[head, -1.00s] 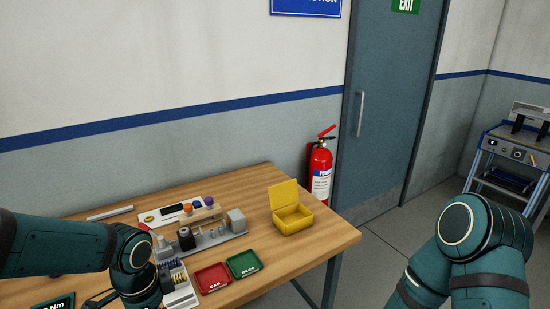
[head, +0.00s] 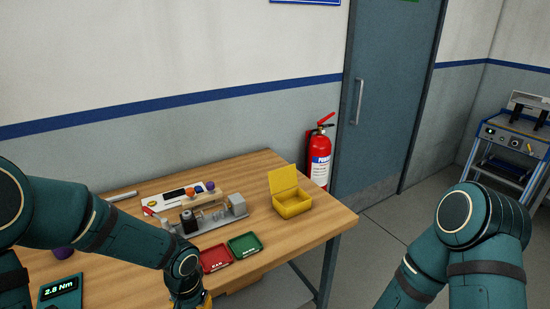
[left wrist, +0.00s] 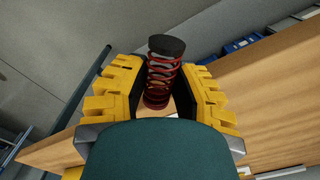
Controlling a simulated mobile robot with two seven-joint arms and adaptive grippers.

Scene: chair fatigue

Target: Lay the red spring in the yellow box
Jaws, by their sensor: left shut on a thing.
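In the left wrist view, the red spring (left wrist: 162,78) with a dark cap on its end is held between the yellow-and-black fingers of my left gripper (left wrist: 160,88). In the head view, that gripper (head: 190,303) is at the bottom edge, in front of the table, mostly cut off, and the spring is hidden there. The yellow box (head: 292,208) stands at the table's right end with its lid up, apart from the gripper. My right arm is at the right in the head view, but its gripper is out of frame.
The red tray (head: 214,257) and green tray (head: 245,245) lie on the wooden table (head: 285,240) between my left gripper and the box. A grey fixture (head: 238,206) stands behind them. A torque display (head: 60,290) is at left. A fire extinguisher (head: 319,155) stands by the door.

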